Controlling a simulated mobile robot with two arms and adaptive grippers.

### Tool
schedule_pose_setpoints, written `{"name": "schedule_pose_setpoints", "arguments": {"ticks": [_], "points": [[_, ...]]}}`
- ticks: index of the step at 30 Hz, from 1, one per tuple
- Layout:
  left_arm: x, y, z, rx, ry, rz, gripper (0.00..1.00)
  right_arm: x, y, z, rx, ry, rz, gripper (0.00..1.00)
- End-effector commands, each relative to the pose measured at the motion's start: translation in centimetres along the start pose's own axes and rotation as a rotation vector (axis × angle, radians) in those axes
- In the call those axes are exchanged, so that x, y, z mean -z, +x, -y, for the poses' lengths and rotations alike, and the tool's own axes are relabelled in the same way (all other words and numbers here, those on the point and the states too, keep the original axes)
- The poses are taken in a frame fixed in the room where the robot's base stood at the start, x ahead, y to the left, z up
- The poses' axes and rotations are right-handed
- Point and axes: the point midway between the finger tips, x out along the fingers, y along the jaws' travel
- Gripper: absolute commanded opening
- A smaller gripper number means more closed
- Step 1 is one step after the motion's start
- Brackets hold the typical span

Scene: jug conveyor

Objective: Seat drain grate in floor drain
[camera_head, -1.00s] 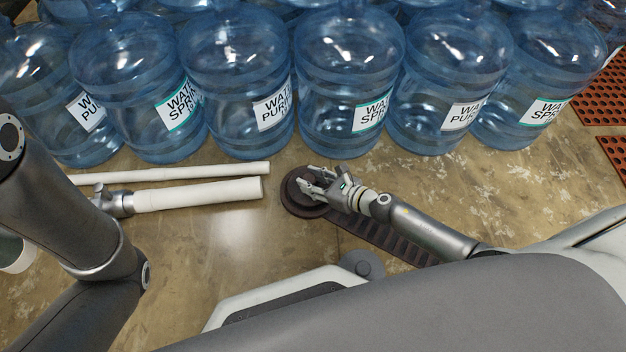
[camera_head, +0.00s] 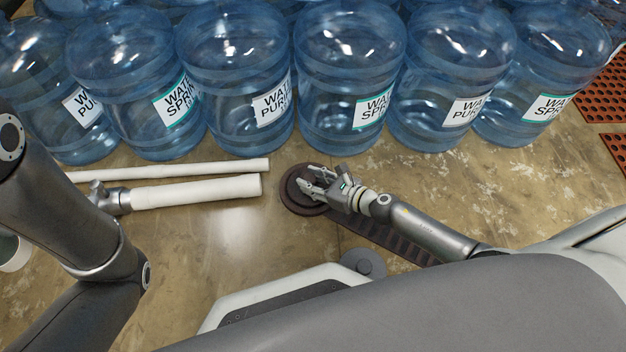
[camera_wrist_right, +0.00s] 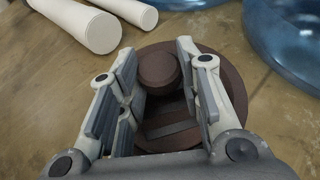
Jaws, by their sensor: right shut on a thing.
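The drain grate is a dark brown round disc (camera_head: 291,193) low over the floor in the middle of the head view. In the right wrist view its round knob (camera_wrist_right: 158,70) stands up from the slotted disc (camera_wrist_right: 230,78). My right gripper (camera_head: 312,182) is above the disc, its fingers (camera_wrist_right: 160,90) shut on the knob from both sides. The floor drain's opening is not visible; I cannot tell whether the disc sits in it or over it. My left arm shows at the left, but its gripper is out of view.
A row of blue water jugs (camera_head: 348,90) stands behind the disc. Two white pipes (camera_head: 200,190) lie to its left, one with a metal fitting (camera_head: 112,199). A dark slatted strip (camera_head: 385,236) runs beneath my right arm. Red perforated mats (camera_head: 604,98) lie at the far right.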

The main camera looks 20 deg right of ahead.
Motion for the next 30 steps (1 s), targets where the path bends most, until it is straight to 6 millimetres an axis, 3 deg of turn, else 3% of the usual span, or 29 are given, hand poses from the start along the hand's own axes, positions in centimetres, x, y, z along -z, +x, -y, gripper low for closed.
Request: {"name": "schedule_pose_setpoints", "arguments": {"ticks": [9,10,15,25,30], "points": [[0.3,-0.8,-0.2,0.000,0.000,0.000,0.53,0.6,0.4,0.0,0.000,0.000,0.004,0.00],[0.2,-0.7,-0.1,0.000,0.000,0.000,0.53,0.5,0.3,0.0,0.000,0.000,0.004,0.35],[0.2,-0.7,-0.1,0.000,0.000,0.000,0.53,0.5,0.3,0.0,0.000,0.000,0.002,0.57],[0.2,-0.7,-0.1,0.002,0.000,0.001,0.53,0.9,0.2,0.0,0.000,0.000,-0.003,0.58],[0.2,-0.7,-0.1,0.001,0.000,0.001,0.53,0.9,-1.1,0.0,0.001,0.000,-0.003,0.58]]}}
